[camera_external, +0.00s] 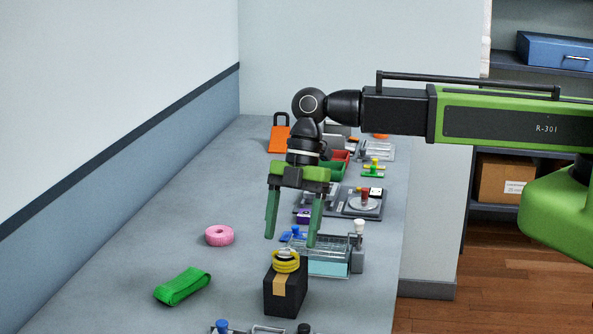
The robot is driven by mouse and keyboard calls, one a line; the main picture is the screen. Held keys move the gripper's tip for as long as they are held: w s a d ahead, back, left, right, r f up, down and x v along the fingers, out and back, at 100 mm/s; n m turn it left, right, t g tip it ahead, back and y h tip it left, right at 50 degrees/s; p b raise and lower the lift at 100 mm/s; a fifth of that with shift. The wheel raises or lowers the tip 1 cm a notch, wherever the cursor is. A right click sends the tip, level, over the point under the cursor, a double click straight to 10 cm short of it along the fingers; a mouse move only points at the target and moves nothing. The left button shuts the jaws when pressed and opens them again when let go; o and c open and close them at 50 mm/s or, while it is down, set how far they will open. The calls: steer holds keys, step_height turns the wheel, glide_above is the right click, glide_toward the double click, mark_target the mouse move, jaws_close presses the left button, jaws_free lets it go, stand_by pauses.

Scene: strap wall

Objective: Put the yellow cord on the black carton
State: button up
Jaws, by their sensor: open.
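The yellow cord (286,261) is a small coil. It rests on top of the black carton (290,291), which has a tan tape strip down its side and stands on the grey bench near the front. My gripper (291,240) is open, with its two green fingers pointing down and apart. It appears above or just behind the carton in the picture, with nothing between the fingers. The exact depth between the fingertips and the cord is hard to tell.
A pink ring (219,235) and a folded green strap (182,286) lie left of the carton. A teal-filled rack (328,268) stands close on its right. Trays and an orange padlock-shaped item (279,138) are farther back.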

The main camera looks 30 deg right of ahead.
steer(key=p+v, duration=0.5)
steer(key=v, duration=0.3)
steer(key=shift+p, duration=0.4)
steer(key=w+d+f+m+t, duration=0.1)
steer(key=w+d+m, duration=0.35)
steer(key=d, duration=0.45)
steer(key=w+d+m+h, duration=0.1)
steer(key=w+d+m, duration=0.35)
steer(key=d, duration=0.55)
steer(key=w+d+f+m+t, duration=0.1)
steer(key=w+d+m, duration=0.35)
steer(key=d, duration=0.45)
steer(key=d+m+h, duration=0.2)
steer(key=d+m, duration=0.9)
steer(key=d, duration=1.2)
steer(key=shift+w+d+h, duration=0.3)
steer(key=shift+w, duration=0.1)
